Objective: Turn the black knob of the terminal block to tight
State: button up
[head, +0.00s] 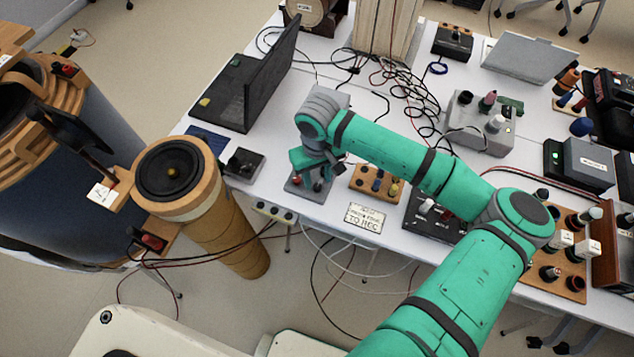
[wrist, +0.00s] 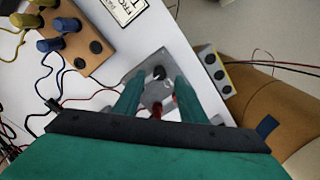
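The terminal block (head: 296,188) is a small grey plate with posts near the table's front edge, below my gripper (head: 314,166). In the wrist view the grey plate (wrist: 137,75) shows between and beyond the fingertips of my gripper (wrist: 160,82). Its black knob (wrist: 158,72) lies between the fingertips, with clear gaps at both sides. A red knob (wrist: 156,110) shows closer to the palm, partly hidden. My two green fingers are apart and hold nothing. In the head view the gripper partly covers the block. I cannot tell whether a finger touches it.
A wooden block (head: 365,187) with blue and yellow knobs stands to the right, a printed card (head: 367,218) in front of it. A small box with black buttons (head: 273,211) sits at the table edge. A wooden tube (head: 222,228) stands left, beside the table. Cables lie behind.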

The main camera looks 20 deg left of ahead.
aim_at(318, 187)
jog(key=shift+f, duration=1.85)
jog(key=shift+c, duration=0.4)
grip_shut()
